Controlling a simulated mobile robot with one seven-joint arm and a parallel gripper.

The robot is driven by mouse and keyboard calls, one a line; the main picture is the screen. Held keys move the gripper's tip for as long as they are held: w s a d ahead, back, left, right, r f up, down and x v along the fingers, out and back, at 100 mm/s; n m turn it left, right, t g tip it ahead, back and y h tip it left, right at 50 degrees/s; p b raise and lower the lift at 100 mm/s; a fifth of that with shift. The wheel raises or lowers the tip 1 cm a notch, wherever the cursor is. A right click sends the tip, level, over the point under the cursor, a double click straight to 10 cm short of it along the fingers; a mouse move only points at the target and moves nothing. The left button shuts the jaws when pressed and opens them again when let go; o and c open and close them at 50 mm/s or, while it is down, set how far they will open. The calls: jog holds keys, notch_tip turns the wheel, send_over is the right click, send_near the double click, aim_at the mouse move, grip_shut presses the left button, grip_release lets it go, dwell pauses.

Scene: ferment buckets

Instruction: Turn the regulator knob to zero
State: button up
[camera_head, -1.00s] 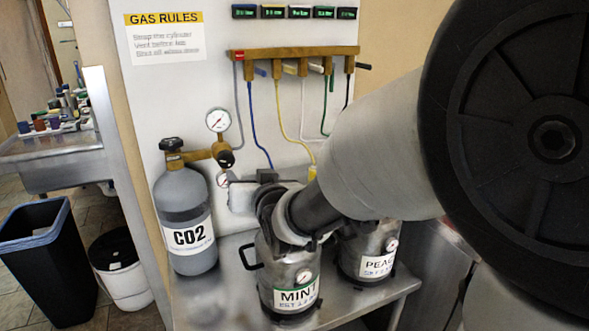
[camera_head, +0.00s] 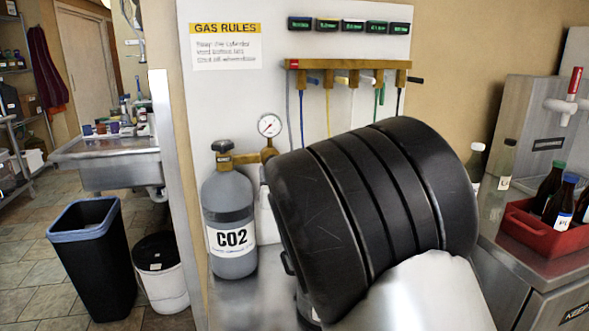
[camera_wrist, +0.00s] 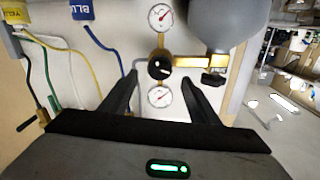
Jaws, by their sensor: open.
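The black round regulator knob (camera_wrist: 159,67) shows in the wrist view, with a small white pointer mark on its face. It sits on the brass regulator (camera_wrist: 187,59), between one gauge (camera_wrist: 161,17) and another (camera_wrist: 160,96). My gripper (camera_wrist: 160,78) is open, one finger on each side of the knob in the picture. I cannot tell whether the fingers touch it. The grey CO2 cylinder (camera_head: 230,215) stands upright on the metal bench. In the head view one gauge (camera_head: 269,125) shows, but my arm hides the knob and my gripper.
A brass manifold (camera_head: 345,72) with coloured hoses hangs on the white panel. A red crate of bottles (camera_head: 545,235) stands at the right. A black bin (camera_head: 95,260) and a white bucket (camera_head: 162,275) stand on the floor at left. My arm covers the middle of the bench.

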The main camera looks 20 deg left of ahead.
jog(key=x, duration=0.5)
jog(key=shift+w+a, duration=0.15)
jog(key=shift+w, duration=0.2)
jog(key=c, duration=1.1)
jog(key=shift+o, duration=0.2)
jog(key=shift+f+n+b, duration=0.1)
jog(key=shift+n+b, duration=0.3)
jog(key=shift+b, duration=0.1)
jog(key=n, duration=1)
jog(key=n+b, duration=0.1)
jog(key=n, duration=0.9)
jog(key=shift+s+a+f+n+y, duration=0.1)
jog(key=shift+f+n+y, duration=0.05)
jog(key=shift+n+y, duration=0.25)
